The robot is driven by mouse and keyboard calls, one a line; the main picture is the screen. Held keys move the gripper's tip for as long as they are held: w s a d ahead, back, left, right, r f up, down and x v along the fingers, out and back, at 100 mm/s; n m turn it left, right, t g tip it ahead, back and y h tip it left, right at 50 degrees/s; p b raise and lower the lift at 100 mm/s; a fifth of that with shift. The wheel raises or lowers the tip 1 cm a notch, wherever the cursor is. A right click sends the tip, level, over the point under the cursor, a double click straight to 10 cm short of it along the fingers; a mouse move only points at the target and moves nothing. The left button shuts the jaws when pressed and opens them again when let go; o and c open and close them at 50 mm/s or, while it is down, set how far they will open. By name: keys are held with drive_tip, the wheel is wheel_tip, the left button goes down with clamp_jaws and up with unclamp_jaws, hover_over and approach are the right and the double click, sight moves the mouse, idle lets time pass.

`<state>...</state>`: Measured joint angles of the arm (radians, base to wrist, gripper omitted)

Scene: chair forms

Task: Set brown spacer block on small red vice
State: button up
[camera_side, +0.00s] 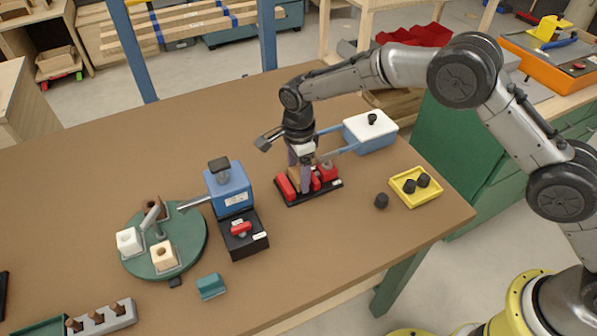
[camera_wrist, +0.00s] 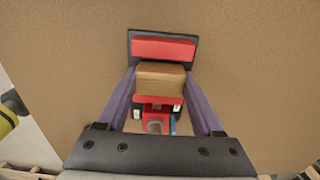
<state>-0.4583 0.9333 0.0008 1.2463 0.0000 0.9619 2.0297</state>
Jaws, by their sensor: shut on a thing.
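The brown spacer block (camera_wrist: 160,80) is between the two purple fingers of my gripper (camera_wrist: 158,84), which is shut on it. In the wrist view the block lies over the gap between the vice's red jaws. The small red vice (camera_side: 285,187) has a black base and red jaws; its far jaw (camera_wrist: 163,48) shows clear of the block in the wrist view. In the side view my gripper (camera_side: 300,180) points down at the vice, and its fingers hide most of the block. I cannot tell whether the block touches the vice.
A blue box with a white lid (camera_side: 371,133) stands behind the vice. A yellow tray (camera_side: 416,199) with black pieces and a loose black piece (camera_side: 381,201) are to the right. A blue device on a black base (camera_side: 245,241) and a green turntable (camera_side: 190,222) are left.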

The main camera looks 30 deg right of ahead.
drive_tip(key=shift+f, duration=0.5)
idle(0.4)
drive_tip(key=o, duration=1.4)
drive_tip(key=shift+r, duration=0.1)
drive_tip(key=shift+r, duration=2.9)
